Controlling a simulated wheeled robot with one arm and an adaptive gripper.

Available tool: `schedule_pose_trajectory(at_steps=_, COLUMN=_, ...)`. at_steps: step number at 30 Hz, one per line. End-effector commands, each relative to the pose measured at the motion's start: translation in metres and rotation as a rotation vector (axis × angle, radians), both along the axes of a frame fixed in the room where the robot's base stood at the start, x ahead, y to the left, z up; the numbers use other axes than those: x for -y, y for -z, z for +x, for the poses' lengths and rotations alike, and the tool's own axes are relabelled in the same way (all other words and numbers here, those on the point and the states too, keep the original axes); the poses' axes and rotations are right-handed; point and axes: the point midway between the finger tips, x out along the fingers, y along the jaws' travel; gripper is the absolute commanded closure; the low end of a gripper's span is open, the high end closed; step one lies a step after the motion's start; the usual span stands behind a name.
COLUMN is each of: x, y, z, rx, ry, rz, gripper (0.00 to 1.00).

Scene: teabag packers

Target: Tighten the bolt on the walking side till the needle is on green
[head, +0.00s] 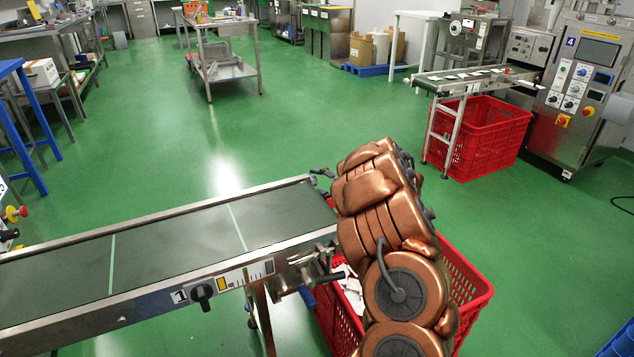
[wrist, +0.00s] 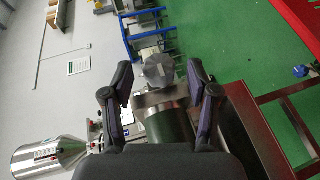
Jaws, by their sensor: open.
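The conveyor (head: 150,235) with a dark belt lies across the lower left in the head view. Its near side rail carries a label "1", a black knob (head: 202,292) and a small scale (head: 245,275) with a yellow block at its left. The needle and any green mark are too small to make out. Metal fittings (head: 300,262) sit at the rail's right end; I cannot tell which part is the bolt. In the wrist view my gripper (wrist: 158,82) is open. A grey faceted piece (wrist: 157,70), perhaps the bolt head, shows between its fingers, apparently untouched.
A red crate (head: 468,293) stands under the conveyor's right end, partly behind my copper arm. A second red crate (head: 490,135) stands under another conveyor (head: 470,78), beside a control cabinet (head: 580,90). A steel trolley (head: 228,70) stands at the back. The green floor between is clear.

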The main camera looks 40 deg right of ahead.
Motion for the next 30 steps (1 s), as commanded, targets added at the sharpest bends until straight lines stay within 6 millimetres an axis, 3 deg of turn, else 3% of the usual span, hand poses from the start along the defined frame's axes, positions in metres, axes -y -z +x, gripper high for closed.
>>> schedule_pose_trajectory(at_steps=15, x=0.007, y=-0.022, z=-0.088, rx=0.0, ry=0.003, rz=-0.002, gripper=0.41)
schedule_pose_trajectory(at_steps=21, x=0.007, y=-0.026, z=-0.103, rx=0.001, ry=0.001, rz=-0.001, gripper=0.41)
schedule_pose_trajectory(at_steps=30, x=0.007, y=-0.026, z=-0.105, rx=0.001, ry=0.0, rz=0.0, gripper=0.41)
